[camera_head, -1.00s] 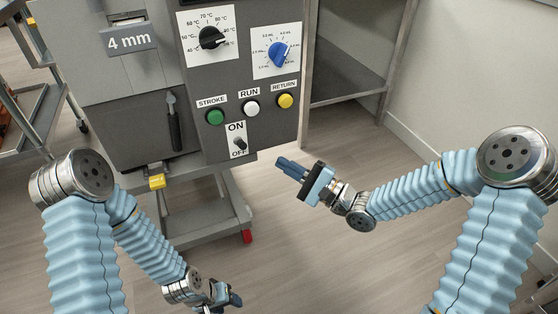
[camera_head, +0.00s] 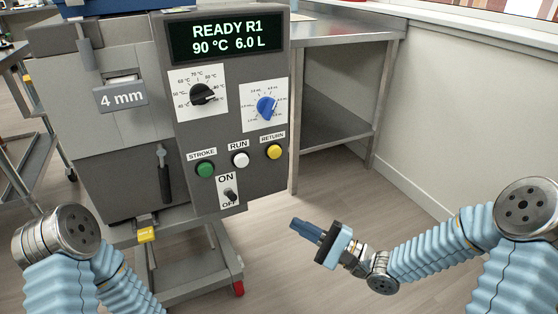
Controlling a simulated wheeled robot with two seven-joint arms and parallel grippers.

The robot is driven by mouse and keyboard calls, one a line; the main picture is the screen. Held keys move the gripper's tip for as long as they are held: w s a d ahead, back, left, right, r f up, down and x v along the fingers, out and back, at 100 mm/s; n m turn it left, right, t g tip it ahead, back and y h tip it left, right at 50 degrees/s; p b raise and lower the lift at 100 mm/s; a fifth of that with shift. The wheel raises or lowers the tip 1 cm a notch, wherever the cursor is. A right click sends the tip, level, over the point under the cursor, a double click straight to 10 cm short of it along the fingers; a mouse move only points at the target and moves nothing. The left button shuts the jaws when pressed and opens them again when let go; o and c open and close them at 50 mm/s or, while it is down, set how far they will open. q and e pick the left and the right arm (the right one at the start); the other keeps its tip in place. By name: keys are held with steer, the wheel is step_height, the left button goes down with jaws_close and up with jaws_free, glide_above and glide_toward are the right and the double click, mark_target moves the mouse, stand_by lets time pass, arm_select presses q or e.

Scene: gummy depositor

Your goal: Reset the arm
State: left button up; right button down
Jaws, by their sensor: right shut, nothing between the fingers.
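My right gripper (camera_head: 305,230) is shut and empty. It is over the floor to the right of the depositor's cart, below and right of the control panel, apart from everything. Only part of my left arm shows at the lower left; its gripper is out of the picture. The gummy depositor's control panel (camera_head: 217,130) faces me. Its display (camera_head: 226,37) reads READY R1, 90 °C, 6.0 L. Below are a black dial (camera_head: 202,94), a blue dial (camera_head: 266,106), green STROKE (camera_head: 205,169), white RUN (camera_head: 240,160) and yellow RETURN (camera_head: 274,152) buttons, and an ON/OFF switch (camera_head: 230,196).
A steel table (camera_head: 345,27) with a lower shelf stands behind, right of the panel. A metal cart (camera_head: 30,165) is at the far left. The floor (camera_head: 340,205) around my right gripper is clear.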

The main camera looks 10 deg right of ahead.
step_height(320, 180, down, 18)
steer(key=a+n+g+h, duration=0.1)
steer(key=n+g+h, duration=0.15)
steer(key=h, duration=0.55)
steer(key=s+f+n+g+h, duration=0.4)
steer(key=s+f+n+g, duration=0.4)
steer(key=s+f, duration=0.7)
steer(key=shift+s+d+n+h, duration=0.3)
steer(key=shift+s+d+n, duration=0.15)
steer(key=shift+n, duration=0.2)
steer(key=shift+g, duration=0.25)
